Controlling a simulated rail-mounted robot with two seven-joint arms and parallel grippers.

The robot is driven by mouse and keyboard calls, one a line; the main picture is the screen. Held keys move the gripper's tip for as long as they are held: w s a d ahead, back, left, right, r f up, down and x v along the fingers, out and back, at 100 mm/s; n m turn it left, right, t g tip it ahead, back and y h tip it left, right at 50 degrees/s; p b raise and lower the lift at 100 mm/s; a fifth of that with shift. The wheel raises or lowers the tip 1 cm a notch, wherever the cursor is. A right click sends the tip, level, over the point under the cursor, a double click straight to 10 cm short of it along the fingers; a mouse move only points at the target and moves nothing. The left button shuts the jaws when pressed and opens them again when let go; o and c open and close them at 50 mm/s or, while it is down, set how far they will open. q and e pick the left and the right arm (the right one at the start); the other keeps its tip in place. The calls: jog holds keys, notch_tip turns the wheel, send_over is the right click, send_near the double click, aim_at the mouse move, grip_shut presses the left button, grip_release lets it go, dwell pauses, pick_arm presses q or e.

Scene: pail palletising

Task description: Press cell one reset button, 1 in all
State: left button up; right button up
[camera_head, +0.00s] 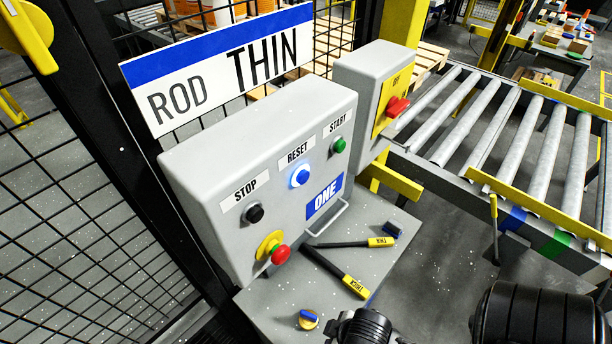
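The grey control box (275,180) of cell one stands on a grey bench, with a blue plate marked ONE (325,196). Its RESET button (300,176) is blue, looks lit, and sits between the black STOP button (254,213) on the left and the green START button (339,145) on the right. A red emergency knob (280,254) on a yellow base is below them. Nothing covers or touches the RESET button. Neither gripper's fingers can be seen; only dark rounded parts, apparently of my arms, show at the bottom right edge.
Two black rods with yellow tags, THIN (381,242) and THICK (354,286), lie on the bench (270,300). A sign ROD THIN (220,65) hangs above. A box with a red switch (397,106) stands behind right. A roller conveyor (520,135) fills the right.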

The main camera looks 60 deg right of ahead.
jog(key=shift+d, duration=0.1)
grip_shut()
dwell(0.5)
jog(key=shift+w, duration=0.15)
dwell(0.6)
